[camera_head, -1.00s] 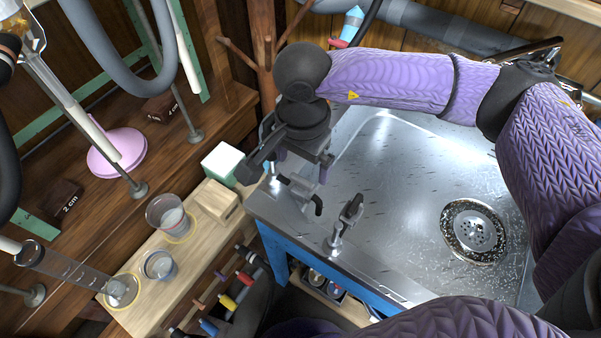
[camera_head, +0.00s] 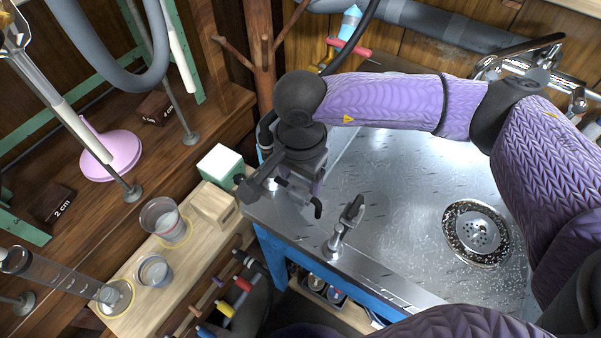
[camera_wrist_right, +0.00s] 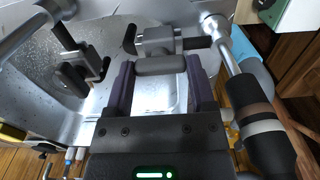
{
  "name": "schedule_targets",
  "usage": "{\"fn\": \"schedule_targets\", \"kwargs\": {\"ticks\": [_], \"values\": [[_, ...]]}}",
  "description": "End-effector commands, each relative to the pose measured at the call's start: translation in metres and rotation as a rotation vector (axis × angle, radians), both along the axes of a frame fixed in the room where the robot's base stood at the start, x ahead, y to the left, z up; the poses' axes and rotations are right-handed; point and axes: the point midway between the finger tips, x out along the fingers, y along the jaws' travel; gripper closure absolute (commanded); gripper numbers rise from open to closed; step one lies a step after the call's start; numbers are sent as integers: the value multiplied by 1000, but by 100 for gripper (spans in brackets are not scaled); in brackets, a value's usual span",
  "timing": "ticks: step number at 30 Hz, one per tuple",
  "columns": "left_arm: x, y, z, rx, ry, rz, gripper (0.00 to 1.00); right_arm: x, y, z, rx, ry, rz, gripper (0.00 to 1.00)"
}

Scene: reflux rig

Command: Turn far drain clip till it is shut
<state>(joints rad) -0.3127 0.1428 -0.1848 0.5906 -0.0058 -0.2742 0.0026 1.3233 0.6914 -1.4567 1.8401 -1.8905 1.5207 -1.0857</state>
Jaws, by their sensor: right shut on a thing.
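The far drain clip (camera_head: 296,190) is a small metal fitting with a dark handle at the sink's left corner, partly hidden under my right gripper (camera_head: 303,176). In the right wrist view, the clip's grey crossbar (camera_wrist_right: 165,66) lies between the two purple fingers of my right gripper (camera_wrist_right: 162,84), which is shut on it. Whether the clip is open or shut cannot be told. A second, similar clip (camera_head: 345,226) stands upright and apart, nearer on the same sink edge; it also shows in the right wrist view (camera_wrist_right: 78,66). My left gripper is out of view.
The metal sink (camera_head: 400,185) with its round strainer (camera_head: 476,233) lies right. A white-and-green block (camera_head: 220,165) and a wooden rack with beakers (camera_head: 165,220) stand close on the left. A dark banded handle (camera_wrist_right: 262,125) is beside my right gripper in the wrist view.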

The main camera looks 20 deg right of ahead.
Motion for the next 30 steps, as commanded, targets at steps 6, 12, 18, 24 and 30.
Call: {"fn": "schedule_targets", "kwargs": {"ticks": [6,12,18,24,30], "values": [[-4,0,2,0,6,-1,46,0,0,0,1,1,-35,88],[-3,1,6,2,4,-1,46,0,0,1,1,1,-146,88],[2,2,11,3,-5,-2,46,-1,1,2,2,2,-322,88],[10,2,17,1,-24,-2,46,0,1,2,2,2,-514,88],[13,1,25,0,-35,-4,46,0,1,2,2,1,-704,88]]}}
